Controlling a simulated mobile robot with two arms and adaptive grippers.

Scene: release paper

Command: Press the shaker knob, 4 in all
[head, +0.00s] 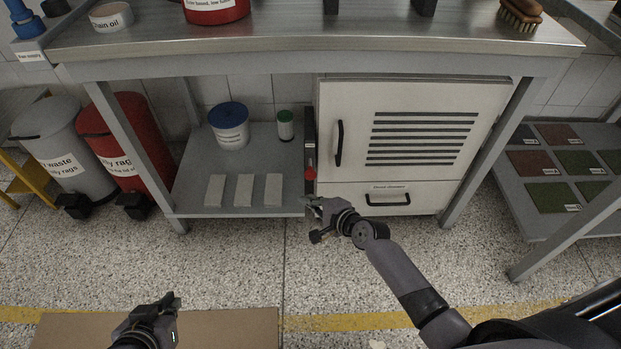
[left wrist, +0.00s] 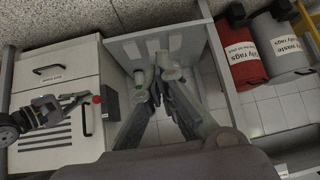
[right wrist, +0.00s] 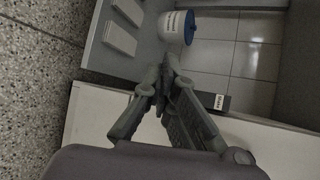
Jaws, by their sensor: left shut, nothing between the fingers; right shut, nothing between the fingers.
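A red knob (head: 310,174) sits on a narrow dark strip at the left edge of the white cabinet (head: 345,100). The knob also shows in the left wrist view (left wrist: 97,99). My right gripper (head: 311,203) is shut and empty, just below the knob in the head view. In the left wrist view its fingertips (left wrist: 86,97) look very close to the knob; I cannot tell whether they touch. In the right wrist view the knob is not visible in front of the shut fingers (right wrist: 166,72). My left gripper (head: 171,300) is shut and empty, low at the front left.
A steel workbench (head: 300,42) overhangs the cabinet. Its lower shelf (head: 205,170) holds a blue-lidded tub (head: 229,128), a green-capped container (head: 285,125) and 3 pale blocks. A bench leg (head: 135,150) and red bin (head: 140,145) stand left. The floor in front is mostly open.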

